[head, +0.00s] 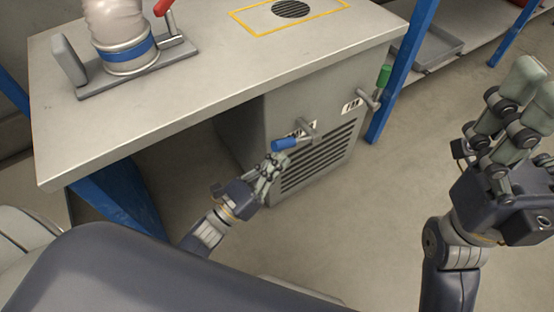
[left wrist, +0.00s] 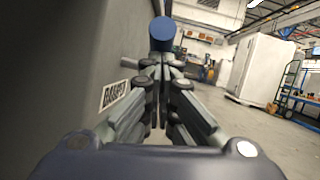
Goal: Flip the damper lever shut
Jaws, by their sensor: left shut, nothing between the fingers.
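A lever with a blue handle (head: 285,144) sits on the front of the grey cabinet under the table. Its grey bracket is beside a partly hidden label. The blue handle's round end (left wrist: 162,33) faces the left wrist camera, and a label (left wrist: 114,94) is on the panel at the left. My left gripper (head: 278,160) is shut and empty, just below the blue handle. In the left wrist view its fingertips (left wrist: 160,72) are under the handle's end; I cannot tell whether they touch. My right gripper (head: 537,85) is raised at the right, away from the cabinet.
A green-handled lever (head: 384,75) is further right on the cabinet (head: 330,125), above vent slots. The tabletop (head: 200,90) overhangs at the left and carries a ribbed duct (head: 117,25) and a red-handled clamp (head: 163,7). A blue post (head: 400,75) stands behind. Floor between my arms is clear.

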